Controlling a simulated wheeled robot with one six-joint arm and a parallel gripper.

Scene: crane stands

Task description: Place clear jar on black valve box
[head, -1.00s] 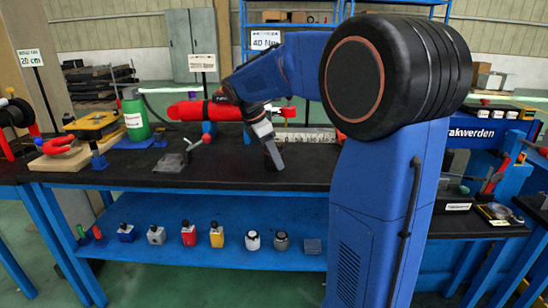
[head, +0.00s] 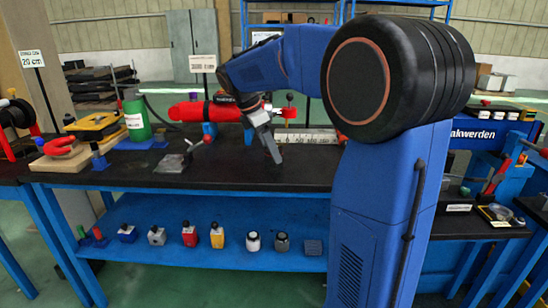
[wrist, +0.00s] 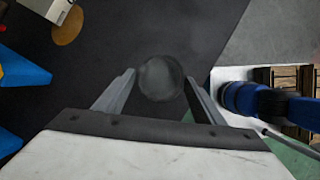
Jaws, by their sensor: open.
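My gripper (head: 278,160) hangs tilted over the black tabletop. In the wrist view its two fingers (wrist: 160,92) are apart. A round, grey, glassy-looking thing (wrist: 160,78) shows between and beyond the fingertips; it may be the clear jar seen from above. I cannot identify the black valve box with certainty.
The black-topped bench (head: 225,178) has free room around my gripper. A red cylinder (head: 190,111) on blue supports lies behind it. Several small containers, including a yellow one (head: 217,235), line the lower shelf.

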